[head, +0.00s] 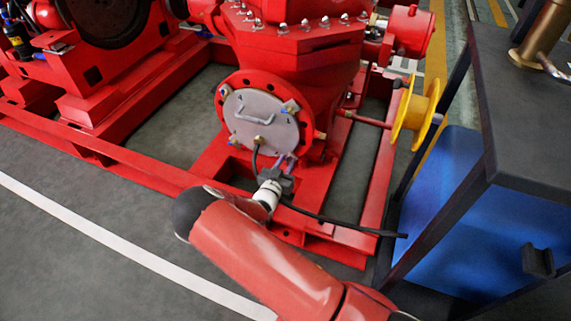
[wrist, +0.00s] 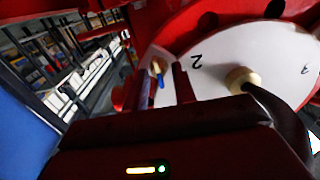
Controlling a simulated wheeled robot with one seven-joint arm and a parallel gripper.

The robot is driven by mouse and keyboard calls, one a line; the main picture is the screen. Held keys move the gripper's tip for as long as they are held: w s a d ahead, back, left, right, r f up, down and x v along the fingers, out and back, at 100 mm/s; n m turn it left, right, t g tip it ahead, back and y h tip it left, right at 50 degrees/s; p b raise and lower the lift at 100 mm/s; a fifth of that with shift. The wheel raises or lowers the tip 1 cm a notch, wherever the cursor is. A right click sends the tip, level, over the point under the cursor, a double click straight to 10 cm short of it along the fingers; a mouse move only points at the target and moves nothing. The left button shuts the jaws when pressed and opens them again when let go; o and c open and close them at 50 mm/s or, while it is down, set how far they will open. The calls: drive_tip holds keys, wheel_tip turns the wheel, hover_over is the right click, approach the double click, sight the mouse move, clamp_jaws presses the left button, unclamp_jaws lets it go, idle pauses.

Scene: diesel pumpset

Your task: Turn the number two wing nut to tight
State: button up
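The round grey cover plate (head: 262,118) with a bent handle sits on the red pump's flange in the head view. In the wrist view it is the pale plate (wrist: 225,60), marked with a "2" and a "3". The number two wing nut (wrist: 158,70), brass-coloured with a blue part, stands beside the "2". My gripper (wrist: 157,88) is open, its dark red fingers on either side of the nut in the picture. I cannot tell whether they touch it. In the head view my gripper (head: 287,166) is at the plate's lower right and largely hides that nut.
A brass fitting (wrist: 240,78) with a black hose is on the plate, right of my gripper. The hose also runs past my wrist in the head view (head: 330,219). A yellow wheel (head: 416,112) and a dark-topped blue stand (head: 455,190) are at the right.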

clamp_jaws()
drive_tip(key=shift+m, duration=0.3)
